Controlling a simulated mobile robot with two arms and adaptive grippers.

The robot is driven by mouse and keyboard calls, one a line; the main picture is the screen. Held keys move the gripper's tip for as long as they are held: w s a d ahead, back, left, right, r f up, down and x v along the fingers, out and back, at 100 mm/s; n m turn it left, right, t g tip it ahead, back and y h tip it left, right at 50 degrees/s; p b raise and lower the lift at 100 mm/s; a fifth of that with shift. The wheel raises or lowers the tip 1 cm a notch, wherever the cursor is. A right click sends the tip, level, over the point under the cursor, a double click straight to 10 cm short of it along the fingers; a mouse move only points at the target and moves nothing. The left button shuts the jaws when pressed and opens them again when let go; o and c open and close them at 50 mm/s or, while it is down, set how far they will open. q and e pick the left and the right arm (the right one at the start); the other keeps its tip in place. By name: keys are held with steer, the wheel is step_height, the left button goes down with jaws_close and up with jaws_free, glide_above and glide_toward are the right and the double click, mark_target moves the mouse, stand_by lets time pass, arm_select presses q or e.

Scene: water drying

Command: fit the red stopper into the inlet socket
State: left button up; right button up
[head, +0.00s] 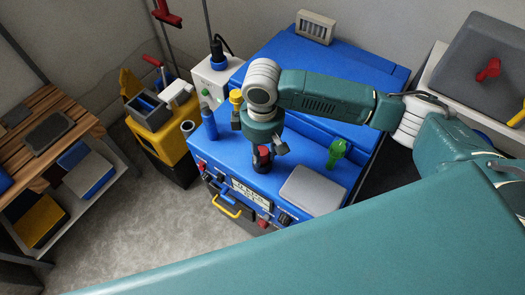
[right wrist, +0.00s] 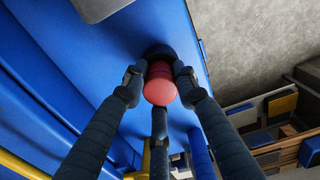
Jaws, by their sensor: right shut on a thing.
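The red stopper (right wrist: 160,84) is between the three dark fingers of my right gripper (right wrist: 159,88) in the right wrist view. In the head view a little of the stopper (head: 264,152) shows between the fingers of my right gripper (head: 262,156), which points down over the front of the blue machine. A round black part, seemingly the inlet socket (right wrist: 159,50), is just beyond the stopper. Whether the stopper sits inside it or only against it I cannot tell. My left gripper is not in view.
On the blue machine top (head: 318,150) stand a blue bottle (head: 208,121), a green thing (head: 337,152) and a grey pad (head: 312,190). A white box (head: 216,80) with a black plug stands behind left. A yellow bin (head: 160,135) and wooden bench (head: 50,125) are further left.

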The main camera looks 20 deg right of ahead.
steer(key=shift+s+f, duration=0.35)
steer(key=shift+f, duration=0.2)
steer(key=o, duration=1.2)
steer(key=shift+f, duration=0.1)
steer(key=shift+c, duration=0.2)
steer(key=shift+f, duration=0.1)
steer(key=shift+w, duration=0.1)
steer(key=r, duration=0.4)
steer(key=r+b, duration=0.1)
steer(key=r, duration=0.3)
steer(key=r+b, duration=0.1)
steer(key=r, duration=0.3)
steer(key=shift+w+r, duration=0.3)
steer(key=shift+r, duration=0.6)
steer(key=shift+s+f, duration=0.1)
